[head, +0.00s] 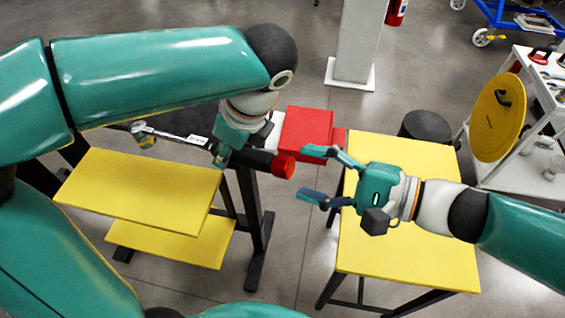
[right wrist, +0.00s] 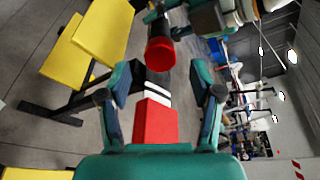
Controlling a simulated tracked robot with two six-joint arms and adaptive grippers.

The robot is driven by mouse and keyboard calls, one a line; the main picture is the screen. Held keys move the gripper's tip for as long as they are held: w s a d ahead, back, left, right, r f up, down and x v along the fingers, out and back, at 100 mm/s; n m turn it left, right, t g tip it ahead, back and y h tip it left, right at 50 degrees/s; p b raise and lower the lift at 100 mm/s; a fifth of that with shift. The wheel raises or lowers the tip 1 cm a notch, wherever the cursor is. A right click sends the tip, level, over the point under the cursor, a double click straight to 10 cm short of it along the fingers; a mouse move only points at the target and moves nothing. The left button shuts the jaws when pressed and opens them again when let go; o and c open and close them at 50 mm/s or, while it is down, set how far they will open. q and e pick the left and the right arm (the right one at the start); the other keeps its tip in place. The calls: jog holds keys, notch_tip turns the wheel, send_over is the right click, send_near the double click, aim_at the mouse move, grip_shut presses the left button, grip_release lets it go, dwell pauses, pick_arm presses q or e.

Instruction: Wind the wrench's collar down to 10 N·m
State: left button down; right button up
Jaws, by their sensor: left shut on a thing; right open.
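The torque wrench (head: 196,140) is held roughly level, its head at the left and its dark handle (head: 252,160) at the right. The red collar (head: 283,166) is at the handle's right end. My left gripper (head: 232,150) is shut on the wrench near the handle; its fingers are partly hidden by the wrist. My right gripper (head: 310,174) is open and empty, its fingers pointing left at the collar with a small gap. In the right wrist view the collar (right wrist: 160,54) lies just beyond and between the fingertips of my right gripper (right wrist: 162,80). No scale reading is legible.
A red box (head: 308,128) stands behind the collar. A yellow table (head: 400,250) is under my right gripper, and yellow stepped platforms (head: 140,190) are at the left. A white cart (head: 520,180) with a yellow disc (head: 497,118) stands at the right.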

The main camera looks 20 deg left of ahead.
aim_at(283, 166)
jog(key=shift+a+f, duration=0.25)
jog(key=shift+a, duration=1)
